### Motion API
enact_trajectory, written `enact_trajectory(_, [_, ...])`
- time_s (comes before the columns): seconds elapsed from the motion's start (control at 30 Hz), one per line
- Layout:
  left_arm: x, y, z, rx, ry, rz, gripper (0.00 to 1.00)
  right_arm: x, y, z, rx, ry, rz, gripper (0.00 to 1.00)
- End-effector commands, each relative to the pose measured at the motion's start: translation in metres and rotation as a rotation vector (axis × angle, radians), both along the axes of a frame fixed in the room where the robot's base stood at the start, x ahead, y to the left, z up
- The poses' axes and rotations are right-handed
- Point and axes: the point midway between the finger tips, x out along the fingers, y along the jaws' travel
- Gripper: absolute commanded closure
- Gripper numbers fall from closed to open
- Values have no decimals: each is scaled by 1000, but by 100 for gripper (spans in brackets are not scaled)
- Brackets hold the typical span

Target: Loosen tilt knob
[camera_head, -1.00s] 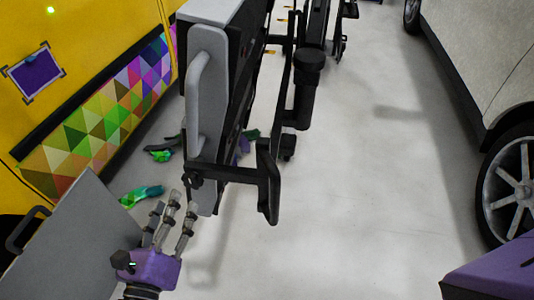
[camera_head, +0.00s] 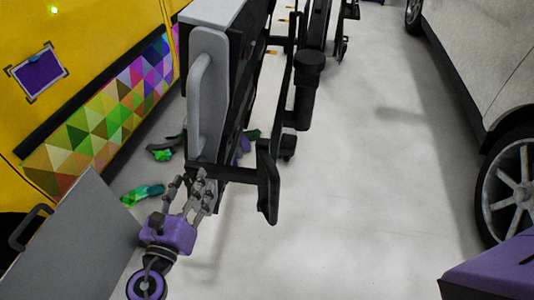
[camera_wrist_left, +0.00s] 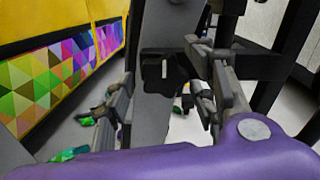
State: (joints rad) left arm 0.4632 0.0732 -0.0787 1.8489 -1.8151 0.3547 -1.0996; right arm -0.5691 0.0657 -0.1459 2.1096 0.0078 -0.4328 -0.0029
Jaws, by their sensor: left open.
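The tilt knob (camera_wrist_left: 165,72) is a black lobed knob with a pale slot, on the lower part of a grey upright in the left wrist view. In the head view it is mostly hidden behind my fingers. My left gripper (camera_head: 188,182) is open at the lower end of the grey machine panel (camera_head: 207,90). In the left wrist view its fingers (camera_wrist_left: 168,98) stand to the left and right of the knob, apart from each other. I cannot tell whether they touch it. My right gripper is not in view.
A black frame arm with a handle (camera_head: 268,185) sticks out right of the knob. A yellow van (camera_head: 95,60) with a coloured triangle band stands left. A grey panel (camera_head: 75,245) is at lower left. Green scraps (camera_head: 143,194) lie on the floor. The floor (camera_head: 350,200) is clear toward the white car (camera_head: 485,60).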

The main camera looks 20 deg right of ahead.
Motion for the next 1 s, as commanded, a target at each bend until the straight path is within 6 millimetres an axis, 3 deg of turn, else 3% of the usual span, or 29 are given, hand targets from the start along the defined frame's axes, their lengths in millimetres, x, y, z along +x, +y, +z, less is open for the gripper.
enact_trajectory(0.13, [0,0,0,-1,1,0,51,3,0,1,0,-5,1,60])
enact_trajectory(0.43, [0,1,0,-1,1,1,91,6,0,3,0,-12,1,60])
enact_trajectory(0.77, [0,2,0,-38,26,4,91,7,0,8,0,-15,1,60])
enact_trajectory(1.0, [0,2,-1,-161,105,4,91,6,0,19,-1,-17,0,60])
